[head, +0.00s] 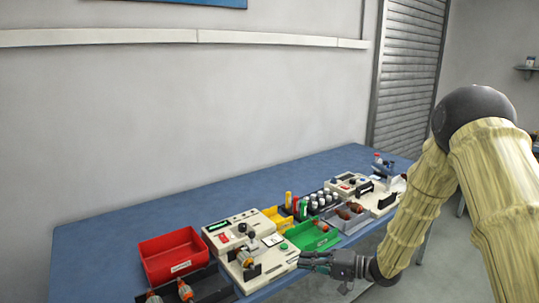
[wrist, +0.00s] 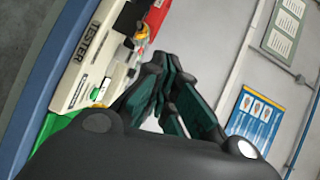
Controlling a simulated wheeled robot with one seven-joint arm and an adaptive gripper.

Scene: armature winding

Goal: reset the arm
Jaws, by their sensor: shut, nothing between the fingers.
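My gripper (head: 306,261) is at the front edge of the bench, in front of the cream tester machine (head: 265,262) in the head view. Its fingers are dark and come together with nothing between them; they also show in the wrist view (wrist: 163,72). My arm comes in from the right and bends down to the bench. In the wrist view the tester (wrist: 88,65), marked with its name, lies left of the fingers. I cannot tell the exact gap between the fingers and the bench.
The blue bench (head: 100,237) runs along the wall. On it are a red bin (head: 172,254), a green bin (head: 312,236), a yellow bin (head: 279,220), a dark tray with copper-coloured armatures (head: 184,290) and a second machine (head: 372,196). The bench's back strip is clear.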

